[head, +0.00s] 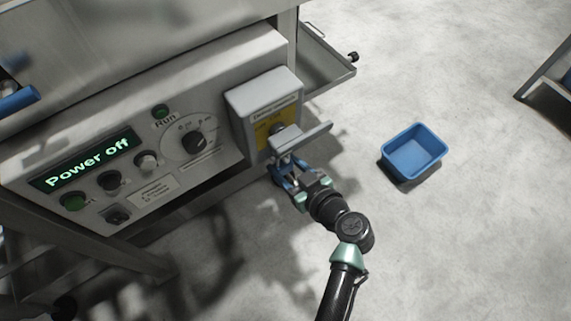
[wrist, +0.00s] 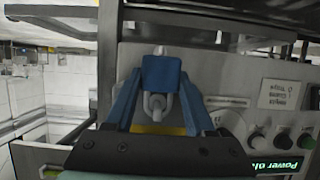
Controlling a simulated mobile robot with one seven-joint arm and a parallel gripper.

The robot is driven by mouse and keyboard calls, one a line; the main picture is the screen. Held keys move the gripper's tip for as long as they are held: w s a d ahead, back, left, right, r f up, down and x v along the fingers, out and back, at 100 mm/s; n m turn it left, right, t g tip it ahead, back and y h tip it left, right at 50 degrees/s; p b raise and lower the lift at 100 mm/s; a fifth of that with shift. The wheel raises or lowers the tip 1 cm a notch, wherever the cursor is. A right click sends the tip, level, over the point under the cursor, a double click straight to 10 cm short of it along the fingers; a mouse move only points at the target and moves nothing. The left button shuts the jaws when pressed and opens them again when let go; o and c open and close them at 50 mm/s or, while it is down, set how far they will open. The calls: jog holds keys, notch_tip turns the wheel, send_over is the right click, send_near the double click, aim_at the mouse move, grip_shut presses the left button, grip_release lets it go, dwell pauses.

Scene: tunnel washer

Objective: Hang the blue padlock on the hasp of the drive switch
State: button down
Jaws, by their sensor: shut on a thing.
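The drive switch (head: 262,108) is a grey box with a yellow front, at the right end of the control panel in the head view. A grey handle (head: 302,138) sticks out from its front. My gripper (head: 284,170) is just below this handle. In the wrist view, which shows the panel upside down, its blue fingers are shut on the blue padlock (wrist: 161,74). The padlock's grey shackle (wrist: 168,103) sits close to grey metal at the yellow front. Whether the shackle passes through the hasp, I cannot tell. My gripper largely hides the padlock in the head view.
The control panel's display (head: 88,163) reads "Power off", with several buttons and a rotary dial (head: 197,141) beside it. A blue bin (head: 413,152) stands on the floor to the right. A metal tray (head: 325,55) juts out behind the switch. The floor at right is mostly clear.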

jog(key=shift+c, duration=0.9)
grip_release()
